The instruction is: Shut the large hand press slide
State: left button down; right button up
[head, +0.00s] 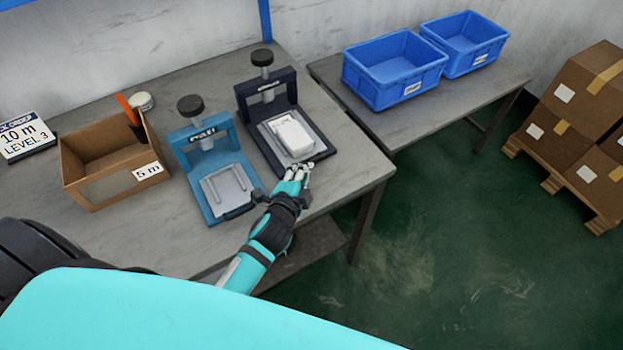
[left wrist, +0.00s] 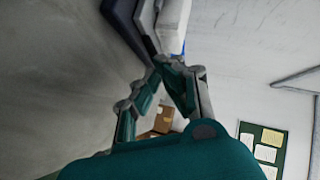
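The large hand press (head: 268,92) is the dark navy one at the table's right, with a black knob on top. Its grey slide (head: 270,135) sticks out toward the front, with a white block (head: 292,134) on it. My left gripper (head: 299,174) is at the front edge of this slide. In the left wrist view, its fingertips (left wrist: 163,65) come together close to the grey slide edge (left wrist: 148,28), with the white block (left wrist: 173,22) beyond. I see nothing held between them; exact contact is hidden. My right gripper is not in view.
A smaller blue press (head: 205,150) with a grey slide stands just left. A cardboard box (head: 90,185) and a sign (head: 27,137) are farther left. Blue crates (head: 395,85) stand on a second table, and cartons (head: 575,100) on a pallet at right.

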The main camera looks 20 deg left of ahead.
aim_at(285, 145)
pick_arm(q)
jog(key=w+a, duration=0.4)
jog(key=a, duration=0.1)
jog(key=w+a+p, duration=0.1)
jog(key=w+a, duration=0.1)
jog(key=shift+a, duration=0.35)
